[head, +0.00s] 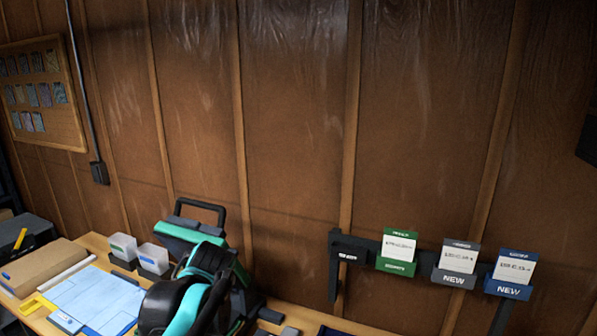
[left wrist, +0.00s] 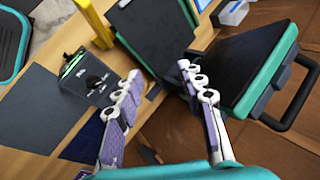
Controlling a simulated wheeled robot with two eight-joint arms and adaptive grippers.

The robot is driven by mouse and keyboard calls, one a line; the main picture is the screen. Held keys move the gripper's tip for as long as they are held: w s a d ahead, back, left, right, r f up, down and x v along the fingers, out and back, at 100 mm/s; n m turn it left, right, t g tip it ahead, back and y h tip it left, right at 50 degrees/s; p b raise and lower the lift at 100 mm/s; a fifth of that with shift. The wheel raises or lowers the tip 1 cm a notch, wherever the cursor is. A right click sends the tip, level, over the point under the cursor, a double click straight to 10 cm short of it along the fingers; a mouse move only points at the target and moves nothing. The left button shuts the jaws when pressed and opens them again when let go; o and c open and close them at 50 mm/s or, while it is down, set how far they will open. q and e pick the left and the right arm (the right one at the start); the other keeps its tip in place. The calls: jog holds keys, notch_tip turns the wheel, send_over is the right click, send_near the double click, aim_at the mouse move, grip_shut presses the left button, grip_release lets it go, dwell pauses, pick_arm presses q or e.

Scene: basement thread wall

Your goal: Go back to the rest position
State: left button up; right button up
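My left gripper (left wrist: 160,70) shows in the left wrist view with its two white, purple-padded fingers spread apart. Nothing is between the fingertips. It is above a wooden bench, close to a dark teal-edged case (left wrist: 255,70) with a black handle. In the head view my black and teal left arm hides part of the bench, and its fingers cannot be made out. The case (head: 180,232) stands behind that arm, near the wall. My right gripper is in neither view.
A wall rail (head: 349,250) holds green, grey and blue card holders (head: 459,262) at right. A small dark device (left wrist: 88,78) sits near the left finger.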

pick_arm(q)
jog(key=s+d+f+n+h+b, duration=0.2)
jog(key=s+f+n+b, duration=0.1)
jog(key=s+f, duration=0.6)
jog(key=s+d+f+n+t+h+b, duration=0.1)
jog(key=s+d+f+n+h+b, duration=0.1)
jog(key=s+f+n, duration=0.4)
jog(key=s+f+b, duration=0.1)
jog(key=s+f, duration=0.2)
jog(key=f, duration=0.2)
jog(key=shift+s+d+n+t+b, duration=0.3)
jog(key=shift+b, duration=0.05)
jog(key=shift+d, duration=0.2)
